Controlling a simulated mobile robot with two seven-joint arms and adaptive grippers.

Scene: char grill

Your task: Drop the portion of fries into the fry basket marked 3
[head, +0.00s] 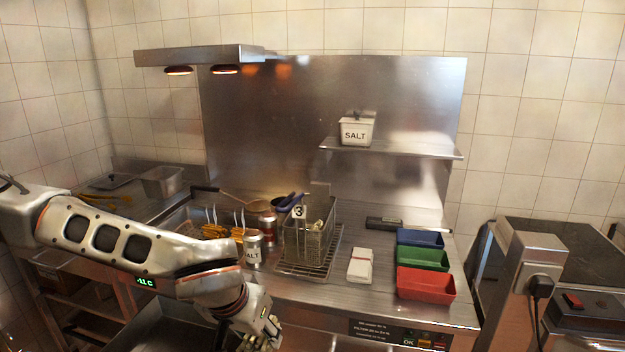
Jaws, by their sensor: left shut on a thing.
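The fry basket marked 3 (308,246) is a wire basket standing on a wire rack (310,271) on the steel counter, with its number plate at the upper left. My left gripper (268,333) is low at the bottom edge of the view, in front of and below the basket and apart from it. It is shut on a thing. Small yellowish bits show at its fingers and look like the portion of fries (272,326), mostly hidden by the fingers. My right gripper is not in view.
A salt shaker (253,250) stands just left of the basket, with other fries (215,232) behind it. To the right are a white stack (360,265) and blue (420,239), green (423,258) and red (426,283) trays. A shelf (400,149) overhangs behind.

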